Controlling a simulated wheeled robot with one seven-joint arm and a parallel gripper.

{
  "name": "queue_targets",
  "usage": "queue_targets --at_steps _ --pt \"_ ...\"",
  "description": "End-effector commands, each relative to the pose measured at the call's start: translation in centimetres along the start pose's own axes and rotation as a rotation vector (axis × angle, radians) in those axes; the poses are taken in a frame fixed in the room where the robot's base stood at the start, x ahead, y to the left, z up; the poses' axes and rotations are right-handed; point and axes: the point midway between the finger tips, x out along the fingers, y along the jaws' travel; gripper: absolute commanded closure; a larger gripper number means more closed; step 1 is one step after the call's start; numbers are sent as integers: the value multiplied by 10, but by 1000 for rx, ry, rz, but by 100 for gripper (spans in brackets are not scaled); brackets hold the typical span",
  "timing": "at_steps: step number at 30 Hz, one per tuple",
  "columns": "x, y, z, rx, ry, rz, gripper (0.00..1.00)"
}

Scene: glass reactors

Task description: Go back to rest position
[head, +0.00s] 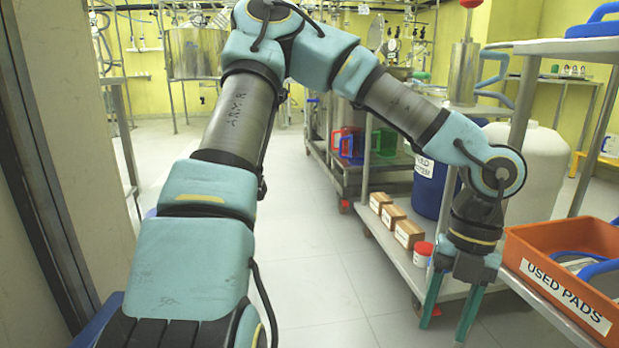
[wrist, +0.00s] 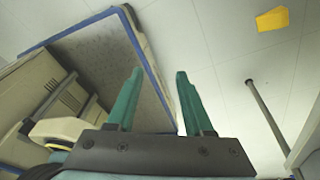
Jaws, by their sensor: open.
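My gripper (head: 450,308) hangs at the end of my bent arm on the right of the head view. It points down with its two green fingers apart and nothing between them. It is just left of the orange "USED PADS" bin, and I cannot tell whether they touch. In the wrist view my gripper (wrist: 155,98) also shows open and empty, with the floor and a blue-edged grey panel beyond it.
The orange bin (head: 520,243) sits on a shelf at the right. A low cart shelf (head: 385,238) holds several small brown boxes (head: 393,217) and a red-lidded white jar (head: 423,254). A blue drum (head: 433,188) stands behind. The central floor aisle (head: 305,230) is clear. A door frame edges the left.

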Motion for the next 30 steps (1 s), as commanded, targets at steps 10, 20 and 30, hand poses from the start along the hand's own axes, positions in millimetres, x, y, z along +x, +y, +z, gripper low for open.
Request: queue_targets --at_steps 10,20,30 --pt "11 130 4 -1424 50 94 48" --pt "-33 240 12 -2687 41 -189 48" --pt "-76 314 5 2763 -146 492 48"
